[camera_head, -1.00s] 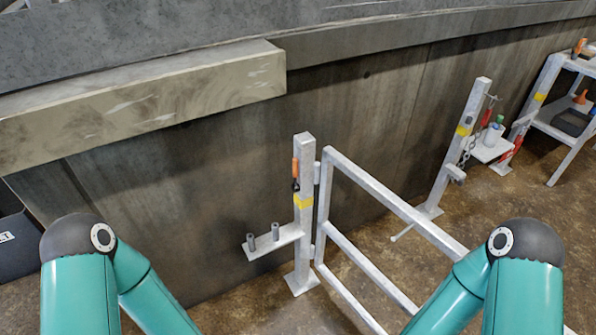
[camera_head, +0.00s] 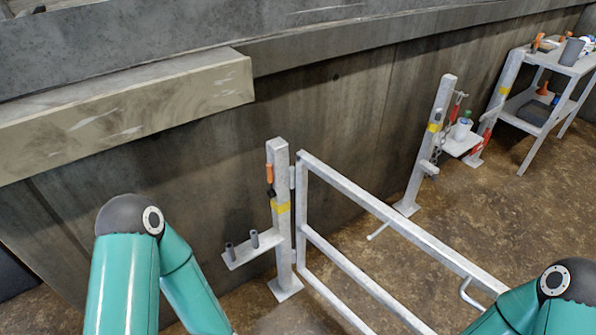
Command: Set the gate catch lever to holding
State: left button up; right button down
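A pale metal gate (camera_head: 385,213) joins the left post (camera_head: 281,230) and reaches toward the lower right, its free end partly behind my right arm. An orange-handled part with a dark lower end (camera_head: 270,178) is upright on the left post, above a yellow band. The right post (camera_head: 431,140) stands apart from the gate and carries a small bracket (camera_head: 428,167). I cannot tell which part is the catch lever, nor its setting. Teal links of my arms show at lower left and lower right; both grippers are out of view.
A small shelf with two grey tubes (camera_head: 242,246) sticks out left of the left post. A chain and a shelf with a cup (camera_head: 461,132) are by the right post. A loaded table (camera_head: 551,60) stands at back right. Bare brown floor (camera_head: 510,205) lies right of the gate.

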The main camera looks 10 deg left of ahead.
aim_at(270, 180)
jog(key=z, duration=0.15)
jog(key=k, duration=1.25)
jog(key=u, duration=0.55)
jog(key=i, duration=1)
jog(key=z, duration=0.05)
